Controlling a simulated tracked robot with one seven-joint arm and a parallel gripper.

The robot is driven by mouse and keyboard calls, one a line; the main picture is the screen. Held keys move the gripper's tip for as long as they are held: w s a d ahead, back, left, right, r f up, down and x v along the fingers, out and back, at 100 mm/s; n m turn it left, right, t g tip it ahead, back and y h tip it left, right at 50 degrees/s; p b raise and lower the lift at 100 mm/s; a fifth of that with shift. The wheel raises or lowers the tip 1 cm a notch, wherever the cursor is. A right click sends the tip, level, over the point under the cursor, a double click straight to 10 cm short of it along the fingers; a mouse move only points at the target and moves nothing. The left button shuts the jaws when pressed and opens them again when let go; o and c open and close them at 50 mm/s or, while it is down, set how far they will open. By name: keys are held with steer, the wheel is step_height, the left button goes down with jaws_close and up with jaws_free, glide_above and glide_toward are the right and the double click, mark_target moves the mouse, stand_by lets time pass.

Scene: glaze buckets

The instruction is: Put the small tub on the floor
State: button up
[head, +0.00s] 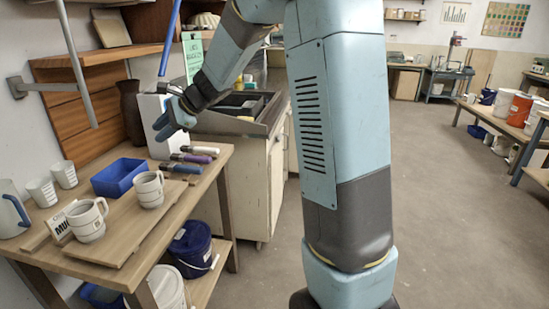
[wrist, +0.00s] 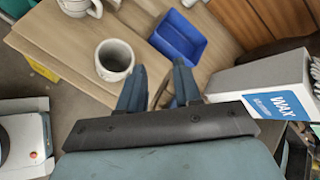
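A small rectangular blue tub (head: 112,178), open and seemingly empty, stands on the wooden worktable at the left. It also shows ahead of my fingers in the wrist view (wrist: 183,42). A blue bucket (head: 190,250) and a white bucket (head: 168,290) stand on the shelf below. Part of another blue tub (head: 97,296) shows lower down; I cannot tell which tub is meant. My gripper (head: 173,125) is above the table, behind and right of the tabletop tub. Its fingers (wrist: 159,80) are apart, and I see nothing held.
White mugs (head: 150,190) stand on boards on the table (head: 130,238), beside the tub. Markers (head: 195,155) lie to its right. A white wax box (wrist: 270,85) stands close to my gripper. Open floor (head: 440,225) lies right of the table, past a cabinet.

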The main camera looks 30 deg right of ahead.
steer(key=s+d+r+n+h, duration=0.1)
steer(key=s+d+n+h, duration=0.2)
steer(key=s, duration=0.9)
steer(key=s+d+r+n+h, duration=0.1)
steer(key=s+d+n+h, duration=0.2)
steer(key=s+d+n, duration=0.4)
steer(key=s+d+r+n+h, duration=0.1)
steer(key=s+d+n+h, duration=0.2)
steer(key=s, duration=1.3)
steer(key=d+n, duration=0.2)
steer(key=d, duration=0.2)
steer(key=shift+s+d+r+t, duration=0.2)
steer(key=shift+s+d+t, duration=0.1)
steer(key=shift+s, duration=0.1)
